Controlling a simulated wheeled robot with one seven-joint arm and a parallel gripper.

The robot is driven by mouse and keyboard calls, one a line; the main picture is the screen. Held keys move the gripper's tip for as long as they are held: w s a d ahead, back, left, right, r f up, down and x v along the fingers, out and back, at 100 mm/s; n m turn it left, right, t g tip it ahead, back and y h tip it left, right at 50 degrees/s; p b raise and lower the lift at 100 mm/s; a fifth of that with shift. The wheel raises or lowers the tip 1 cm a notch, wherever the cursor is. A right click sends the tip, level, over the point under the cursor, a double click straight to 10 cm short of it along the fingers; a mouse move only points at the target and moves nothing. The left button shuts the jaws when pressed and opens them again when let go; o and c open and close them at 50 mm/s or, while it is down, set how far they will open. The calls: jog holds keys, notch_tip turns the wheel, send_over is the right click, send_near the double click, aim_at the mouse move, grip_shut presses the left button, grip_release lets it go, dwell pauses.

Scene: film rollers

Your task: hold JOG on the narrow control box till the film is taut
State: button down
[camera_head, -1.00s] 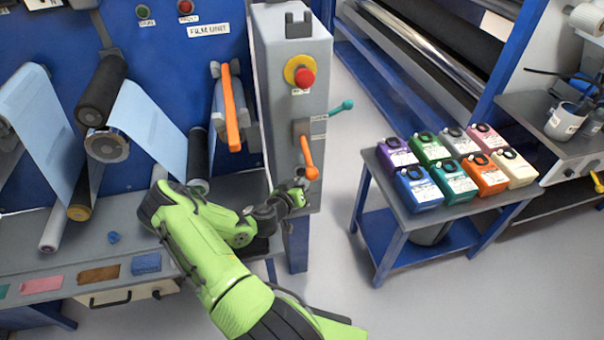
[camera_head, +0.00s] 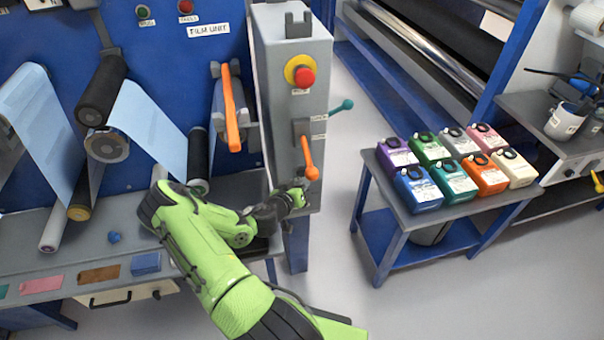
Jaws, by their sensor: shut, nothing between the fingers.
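The narrow control box (camera_head: 291,120) is a grey upright cabinet with a red button on a yellow ring (camera_head: 304,77) and an orange lever (camera_head: 310,158). My gripper (camera_head: 304,192) is shut and empty, its tip at the box's lower front below the orange lever. The JOG control is not readable; my gripper hides that spot, and I cannot tell whether it is pressed. The blue film (camera_head: 148,130) runs over the rollers on the blue panel left of the box. Its sheet looks fairly flat; I cannot tell how taut it is.
A teal lever (camera_head: 341,107) sticks out right of the box. Another orange lever (camera_head: 231,108) is on its left. A small table (camera_head: 446,206) with several coloured jugs stands to the right. The floor between is clear.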

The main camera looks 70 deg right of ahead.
jog(key=shift+w+d, duration=0.2)
jog(key=shift+d, duration=0.15)
jog(key=shift+w+d+b, duration=0.25)
jog(key=shift+d+b, duration=0.05)
jog(key=shift+d, duration=0.1)
dwell(1.8)
dwell(2.2)
jog(key=shift+s+a+b, duration=0.45)
jog(key=shift+a+b, duration=0.1)
jog(key=shift+a, duration=0.2)
jog(key=s+a+b, duration=0.1)
jog(key=a+b, duration=0.1)
jog(key=a, duration=0.1)
jog(key=s+a+b, duration=0.1)
jog(key=b, duration=0.1)
jog(key=shift+s+a, duration=0.15)
jog(key=shift+s, duration=0.15)
